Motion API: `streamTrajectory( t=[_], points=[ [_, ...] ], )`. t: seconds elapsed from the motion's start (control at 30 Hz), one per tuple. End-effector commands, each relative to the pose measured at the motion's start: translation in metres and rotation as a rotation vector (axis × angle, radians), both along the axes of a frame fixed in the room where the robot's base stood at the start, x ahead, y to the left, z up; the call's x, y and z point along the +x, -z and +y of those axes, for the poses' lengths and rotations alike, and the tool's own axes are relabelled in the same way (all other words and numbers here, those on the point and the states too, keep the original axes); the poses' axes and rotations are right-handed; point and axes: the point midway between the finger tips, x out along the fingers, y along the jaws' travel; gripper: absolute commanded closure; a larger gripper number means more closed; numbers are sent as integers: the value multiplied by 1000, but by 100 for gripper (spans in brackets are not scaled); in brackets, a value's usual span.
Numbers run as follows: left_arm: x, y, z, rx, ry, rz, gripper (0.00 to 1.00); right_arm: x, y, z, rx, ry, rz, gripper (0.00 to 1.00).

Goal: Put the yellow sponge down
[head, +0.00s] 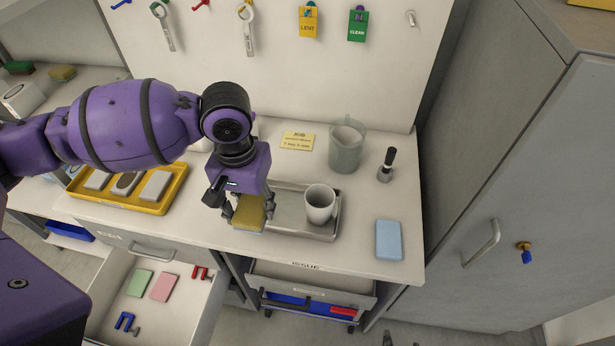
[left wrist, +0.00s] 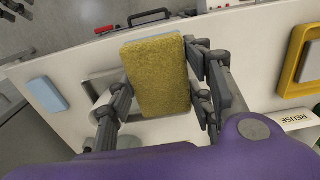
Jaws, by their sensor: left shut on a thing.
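The yellow sponge (head: 250,211) is held between the fingers of my left gripper (head: 246,207), above or at the left end of the metal tray on the counter. In the left wrist view the yellow sponge (left wrist: 158,76) fills the space between the two fingers of my left gripper (left wrist: 160,85), with a thin light-blue layer along its far edge. I cannot tell whether the sponge touches the tray or counter.
The metal tray (head: 290,231) holds a white cup (head: 320,203). A blue sponge (head: 389,240) lies at the counter's right front. A yellow tray (head: 148,208) with several blocks is at left. A drawer (head: 160,290) is open below.

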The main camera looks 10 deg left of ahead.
Motion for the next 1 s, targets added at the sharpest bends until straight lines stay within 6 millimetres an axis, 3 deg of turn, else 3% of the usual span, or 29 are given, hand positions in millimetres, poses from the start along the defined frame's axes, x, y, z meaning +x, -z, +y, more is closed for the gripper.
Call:
streamTrajectory(
  t=[0.17,0.4,0.63,0.9,1.0],
  points=[
    [45,25,-9,-1,-2,6,66,-10,10,-2,-3,5,19,51],
    [75,64,-14,0,-1,6,66,-9,15,-5,-8,10,19,51],
    [86,75,-15,0,0,3,66,2,10,-3,-5,11,-5,51],
    [90,110,-16,0,0,3,66,-2,14,-6,-10,14,2,51],
    [91,111,-16,0,0,1,66,-3,15,-8,-12,16,5,51]
  ],
)
